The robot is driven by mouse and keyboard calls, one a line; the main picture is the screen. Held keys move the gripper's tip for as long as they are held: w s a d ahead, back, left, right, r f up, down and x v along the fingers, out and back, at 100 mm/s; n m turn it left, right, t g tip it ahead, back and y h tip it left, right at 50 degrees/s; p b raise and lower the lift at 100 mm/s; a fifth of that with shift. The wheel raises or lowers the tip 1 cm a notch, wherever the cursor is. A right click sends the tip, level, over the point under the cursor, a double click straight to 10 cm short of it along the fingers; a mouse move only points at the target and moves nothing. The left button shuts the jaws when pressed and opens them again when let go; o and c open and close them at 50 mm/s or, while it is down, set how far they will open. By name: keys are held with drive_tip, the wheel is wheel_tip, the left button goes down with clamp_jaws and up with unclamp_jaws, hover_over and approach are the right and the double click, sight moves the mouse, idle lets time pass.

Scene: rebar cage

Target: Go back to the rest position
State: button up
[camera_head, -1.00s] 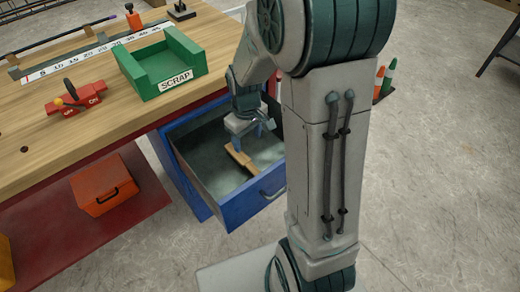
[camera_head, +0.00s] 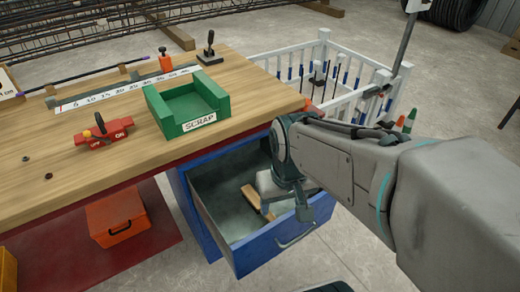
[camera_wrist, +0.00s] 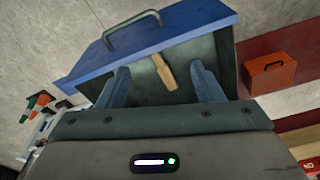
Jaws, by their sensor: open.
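My gripper (camera_head: 304,212) is at the right side of the open blue drawer (camera_head: 278,243) in the head view, with its wrist pointing down. In the wrist view its two blue fingers stand wide apart with nothing between them. A wooden-handled tool (camera_head: 257,203) lies on the drawer floor, apart from the fingers. It also shows in the wrist view (camera_wrist: 164,72), beyond the fingertips. My forearm hides the drawer's back right part.
The workbench (camera_head: 100,185) carries a green SCRAP tray (camera_head: 190,112), a red switch box (camera_head: 103,132) and a ruler strip (camera_head: 120,92). An orange toolbox (camera_head: 118,217) sits below. A white railed rack (camera_head: 345,75) stands behind my arm. Open floor lies in front.

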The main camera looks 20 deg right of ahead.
drive_tip(key=shift+r, duration=0.1)
wheel_tip(320, 180, up, 20)
drive_tip(key=t+p, duration=0.1)
drive_tip(key=p, duration=1.6)
drive_tip(key=shift+a+f+p, duration=0.15)
drive_tip(key=shift+f+p, duration=0.05)
drive_tip(key=shift+p, duration=0.15)
